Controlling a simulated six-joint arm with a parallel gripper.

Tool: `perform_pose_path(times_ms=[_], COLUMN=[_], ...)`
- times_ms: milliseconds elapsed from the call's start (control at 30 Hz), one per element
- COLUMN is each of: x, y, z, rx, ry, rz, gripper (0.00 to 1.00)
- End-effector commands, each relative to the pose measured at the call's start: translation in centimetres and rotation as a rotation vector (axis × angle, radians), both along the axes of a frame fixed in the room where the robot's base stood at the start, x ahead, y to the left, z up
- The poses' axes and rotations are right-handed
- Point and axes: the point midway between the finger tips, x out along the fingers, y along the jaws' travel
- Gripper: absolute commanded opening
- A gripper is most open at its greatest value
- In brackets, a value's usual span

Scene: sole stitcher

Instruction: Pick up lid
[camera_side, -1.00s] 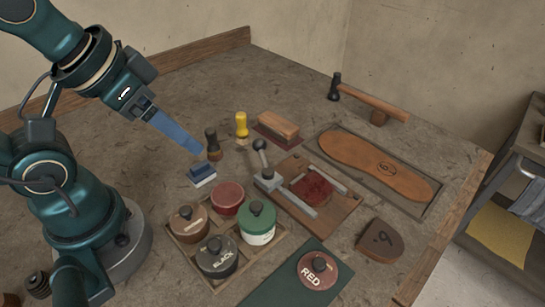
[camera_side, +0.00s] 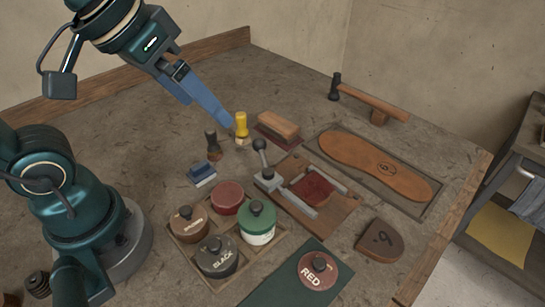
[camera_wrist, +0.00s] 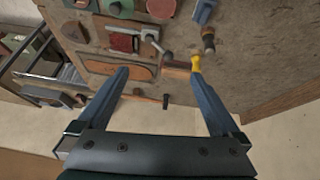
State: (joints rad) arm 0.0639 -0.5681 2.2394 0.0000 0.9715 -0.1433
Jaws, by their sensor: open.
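A round brown lid marked RED (camera_side: 319,270), with a dark knob, lies on a green mat (camera_side: 283,283) at the front of the bench. An open red pot (camera_side: 228,197) without a lid stands in a wooden tray. Beside it are lidded pots: brown (camera_side: 189,223), black (camera_side: 216,256) and green (camera_side: 257,221). My gripper (camera_side: 229,129) is open and empty, its blue fingers near the yellow-handled tool (camera_side: 241,124), far behind and left of the RED lid. In the wrist view my gripper (camera_wrist: 157,76) has its fingers wide apart with nothing held between them.
A clamp with a lever (camera_side: 264,160) stands between my gripper and the mat. A brush (camera_side: 278,125), a dark-handled tool (camera_side: 213,145), a blue block (camera_side: 202,173), a leather sole (camera_side: 375,165), a hammer (camera_side: 372,102) and a heel block (camera_side: 380,240) surround it. The back left bench is clear.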

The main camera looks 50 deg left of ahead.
Motion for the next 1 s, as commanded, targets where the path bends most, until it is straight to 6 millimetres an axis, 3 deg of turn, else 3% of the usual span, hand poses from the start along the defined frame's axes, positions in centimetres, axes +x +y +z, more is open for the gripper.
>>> perform_pose_path(times_ms=[267, 500, 633, 800, 1000], x=[4.9, 7.3, 7.4, 6.0, 3.8], y=[-5.2, -11.7, -15.5, -19.3, -21.0], z=[0.3, -2.9, -5.9, -10.2, -13.6], rx=[-0.026, -0.004, 0.028, 0.085, 0.142], ry=[0.121, 0.249, 0.320, 0.404, 0.476], rz=[-0.096, -0.209, -0.282, -0.378, -0.449], gripper=[1.00, 1.00, 1.00, 1.00, 1.00])
